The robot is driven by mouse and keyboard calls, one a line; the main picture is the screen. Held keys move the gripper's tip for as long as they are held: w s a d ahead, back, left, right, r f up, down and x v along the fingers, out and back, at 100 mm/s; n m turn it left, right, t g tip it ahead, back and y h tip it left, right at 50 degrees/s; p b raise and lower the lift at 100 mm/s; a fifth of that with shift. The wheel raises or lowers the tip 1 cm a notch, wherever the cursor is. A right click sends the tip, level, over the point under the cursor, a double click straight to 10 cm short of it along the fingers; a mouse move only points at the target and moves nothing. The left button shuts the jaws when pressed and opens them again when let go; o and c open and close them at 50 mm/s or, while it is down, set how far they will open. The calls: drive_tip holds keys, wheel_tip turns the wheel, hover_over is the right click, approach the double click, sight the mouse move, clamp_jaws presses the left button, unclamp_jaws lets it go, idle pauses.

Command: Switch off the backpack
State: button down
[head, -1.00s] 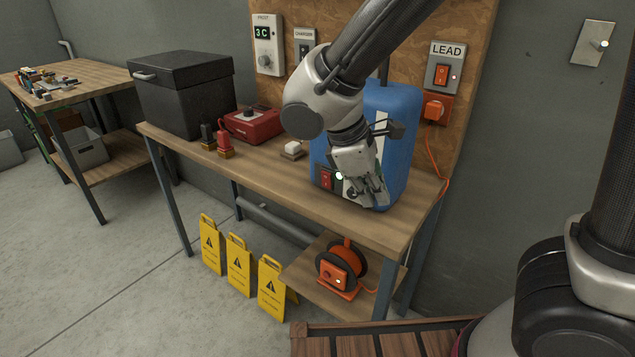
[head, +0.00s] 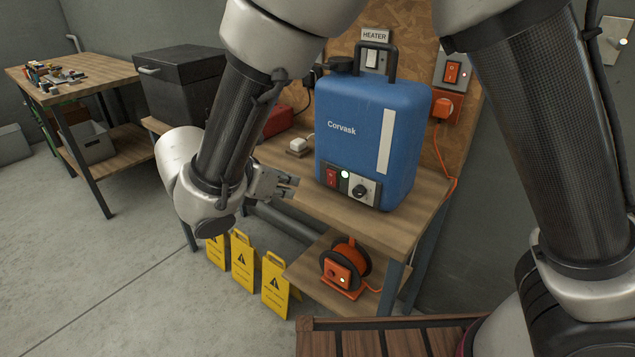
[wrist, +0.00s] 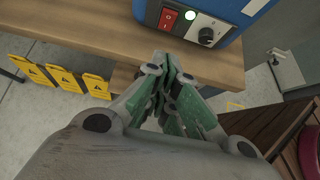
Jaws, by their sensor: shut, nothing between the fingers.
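The backpack is a blue tank (head: 362,140) marked "Corvask", upright on the wooden workbench (head: 420,215). Its low front panel has a red rocker switch (head: 332,177), a lit green-white lamp (head: 345,174) and a dark knob (head: 359,190). The wrist view shows the switch (wrist: 168,18), lamp (wrist: 190,15) and knob (wrist: 207,36) at the top. My gripper (head: 292,187) is shut and empty. It is in front and left of the panel, apart from it. In the wrist view its fingertips (wrist: 168,60) are together, below the switch.
A LEAD wall switch (head: 453,72) with an orange plug (head: 446,106) is behind the tank at right. A HEATER switch (head: 373,57) is behind it. A white adapter (head: 298,146) lies on the bench. An orange cable reel (head: 346,265) and yellow signs (head: 275,285) are below.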

sight(331, 176)
drive_tip(key=x, duration=0.4)
drive_tip(key=r+x, duration=0.1)
drive_tip(key=x, duration=0.3)
drive_tip(key=w+d+x, duration=0.1)
drive_tip(key=x, duration=0.3)
drive_tip(key=shift+s+r, duration=0.1)
drive_tip(key=shift+r, duration=0.2)
drive_tip(key=shift+w+d+r, duration=0.1)
drive_tip(key=shift+w+d, duration=0.2)
drive_tip(key=shift+w, duration=0.2)
drive_tip(key=shift+w+d+r, duration=0.25)
drive_tip(key=shift+w+d, duration=0.05)
drive_tip(key=shift+w, duration=0.05)
drive_tip(key=shift+r, duration=0.1)
drive_tip(key=shift+r, duration=0.7)
